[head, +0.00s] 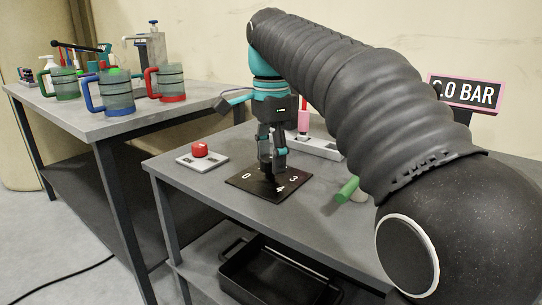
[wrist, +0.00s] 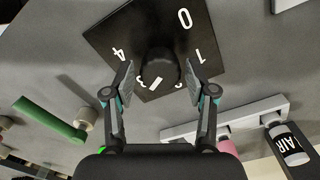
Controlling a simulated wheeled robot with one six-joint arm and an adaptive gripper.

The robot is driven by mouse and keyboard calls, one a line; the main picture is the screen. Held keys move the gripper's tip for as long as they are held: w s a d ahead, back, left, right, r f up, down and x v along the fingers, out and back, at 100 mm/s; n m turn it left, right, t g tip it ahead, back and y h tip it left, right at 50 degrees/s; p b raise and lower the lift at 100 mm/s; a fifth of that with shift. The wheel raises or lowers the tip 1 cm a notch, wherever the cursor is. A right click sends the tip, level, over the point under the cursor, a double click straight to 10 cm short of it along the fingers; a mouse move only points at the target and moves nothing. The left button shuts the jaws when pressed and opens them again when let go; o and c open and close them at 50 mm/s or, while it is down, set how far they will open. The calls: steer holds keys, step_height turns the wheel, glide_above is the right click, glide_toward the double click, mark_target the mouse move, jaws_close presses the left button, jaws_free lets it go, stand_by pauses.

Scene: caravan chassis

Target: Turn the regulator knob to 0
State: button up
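The regulator knob (wrist: 159,66) is round and black, on a black square plate (wrist: 112,32) with white numbers. In the wrist view the 0 (wrist: 184,18) is at the top and the 1 at the right. The 4 is at the left; lower digits are partly covered. A white mark on the knob's lower side points towards the lower digits, away from the 0. My gripper (wrist: 158,82) is open, one finger on each side of the knob; gaps seem to show. In the head view my gripper (head: 272,164) points down over the plate (head: 245,183), mostly hiding the knob.
A red button (head: 200,149) is left of the plate. A green lever (head: 347,190) and a switch strip (head: 318,147) are nearby. A pink-framed display (head: 465,93) reads ".0 BAR", first digit partly hidden. Mugs (head: 115,92) stand on the left table. A black tray (head: 270,275) is below.

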steer(key=c, duration=0.7)
steer(key=shift+p, duration=0.3)
